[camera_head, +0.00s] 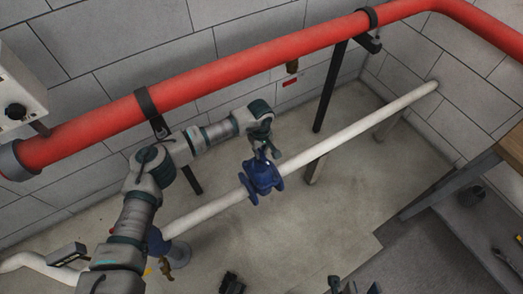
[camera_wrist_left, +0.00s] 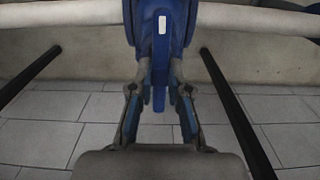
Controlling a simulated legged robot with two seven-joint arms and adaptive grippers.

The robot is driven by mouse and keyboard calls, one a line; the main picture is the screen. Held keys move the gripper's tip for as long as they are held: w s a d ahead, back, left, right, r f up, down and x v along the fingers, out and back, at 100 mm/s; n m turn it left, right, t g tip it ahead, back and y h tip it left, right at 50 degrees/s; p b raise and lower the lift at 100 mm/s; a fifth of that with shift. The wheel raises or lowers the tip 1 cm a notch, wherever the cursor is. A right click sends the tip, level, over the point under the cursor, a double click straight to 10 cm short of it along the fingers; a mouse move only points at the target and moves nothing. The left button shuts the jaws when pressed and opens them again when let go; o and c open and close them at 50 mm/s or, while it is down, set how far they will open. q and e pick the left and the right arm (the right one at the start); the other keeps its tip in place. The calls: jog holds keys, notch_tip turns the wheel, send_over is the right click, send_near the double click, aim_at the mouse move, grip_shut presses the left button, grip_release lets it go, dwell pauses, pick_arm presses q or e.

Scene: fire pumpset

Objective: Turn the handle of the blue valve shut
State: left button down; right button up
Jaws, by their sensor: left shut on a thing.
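The blue valve (camera_head: 263,178) sits on the white pipe in the middle of the head view. In the left wrist view its blue handle (camera_wrist_left: 161,62) hangs from the valve body toward my gripper, with a small white mark on it. My left gripper (camera_head: 266,150) reaches the valve from above and behind, on the wall side. In the left wrist view the fingers of my left gripper (camera_wrist_left: 160,92) are shut on the handle, one on each side. My right gripper (camera_head: 355,287) shows only its fingertips at the bottom edge of the head view, apart and empty.
A thick red pipe (camera_head: 230,75) runs along the wall above my left arm. The white pipe (camera_head: 355,122) runs below it, with dark support posts (camera_head: 329,90) nearby. A wooden bench (camera_head: 500,158) stands at the right. The floor in front of the valve is mostly clear.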

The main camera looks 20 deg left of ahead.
aim_at(261, 152)
pick_arm(q)
jog(key=shift+w+r, duration=0.15)
jog(key=shift+w, duration=0.05)
jog(key=c, duration=1.2)
grip_release()
jog(key=shift+o, duration=0.4)
jog(key=shift+r, duration=0.25)
notch_tip(261, 152, up, 11)
jog(key=shift+r, duration=0.1)
